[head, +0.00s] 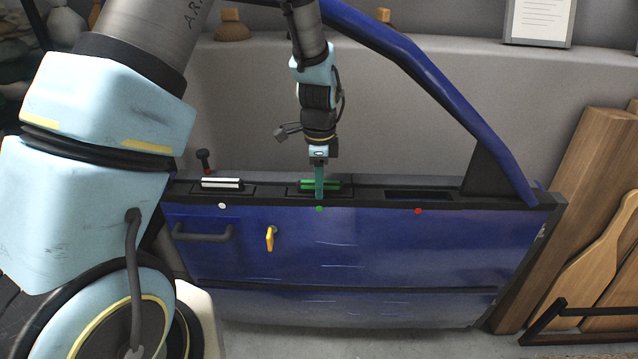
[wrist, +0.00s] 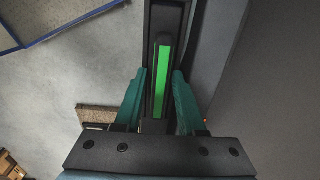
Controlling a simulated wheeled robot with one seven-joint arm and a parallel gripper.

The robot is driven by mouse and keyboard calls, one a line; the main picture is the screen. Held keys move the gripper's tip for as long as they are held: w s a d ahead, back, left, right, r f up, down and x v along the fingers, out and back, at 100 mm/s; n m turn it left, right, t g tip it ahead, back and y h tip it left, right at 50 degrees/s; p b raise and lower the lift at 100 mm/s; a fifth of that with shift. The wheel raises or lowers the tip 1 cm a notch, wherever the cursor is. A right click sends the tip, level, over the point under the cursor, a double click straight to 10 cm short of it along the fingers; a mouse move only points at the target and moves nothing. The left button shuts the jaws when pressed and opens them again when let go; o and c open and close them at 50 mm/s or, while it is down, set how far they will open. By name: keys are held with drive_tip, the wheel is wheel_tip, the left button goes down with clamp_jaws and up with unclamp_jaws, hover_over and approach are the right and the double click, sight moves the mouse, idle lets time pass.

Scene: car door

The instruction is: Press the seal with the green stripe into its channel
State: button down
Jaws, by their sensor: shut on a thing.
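The seal with the green stripe (head: 335,183) is a short dark bar on the top edge of the blue car door (head: 365,239), over the slot marked by a green dot (head: 319,209). My gripper (head: 320,191) points down at it with its teal fingers shut on it. In the wrist view the green stripe (wrist: 162,85) runs lengthwise between the fingertips (wrist: 161,75), along the dark channel strip (wrist: 166,18). How deep the seal sits in its channel cannot be told; the fingers hide part of it.
A white-striped seal (head: 221,184) sits to the left above a white dot. An empty slot (head: 418,194) lies to the right above a red dot. The blue window frame (head: 440,88) slopes down at the right. A dark knob (head: 203,157) stands behind the left end.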

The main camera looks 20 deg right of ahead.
drive_tip(key=c, duration=0.5)
unclamp_jaws()
drive_tip(key=shift+s+a+f, duration=0.2)
drive_tip(key=shift+s+f, duration=0.25)
drive_tip(key=shift+f, duration=0.3)
drive_tip(key=shift+r, duration=0.45)
drive_tip(key=r, duration=0.7)
drive_tip(key=shift+w+d+r+b, duration=0.2)
drive_tip(key=shift+w+r+b, duration=0.1)
drive_tip(key=shift+a+r, duration=0.15)
drive_tip(key=shift+r, duration=0.25)
drive_tip(key=s+a+r+n, duration=0.2)
drive_tip(key=a+n, duration=0.9)
drive_tip(key=a, duration=0.4)
drive_tip(key=s+a+r+n+t, duration=0.1)
drive_tip(key=s+a+r+n, duration=0.1)
drive_tip(key=a+n, duration=0.8)
drive_tip(key=a, duration=0.5)
drive_tip(key=shift+n, duration=0.4)
drive_tip(key=shift+o, duration=0.3)
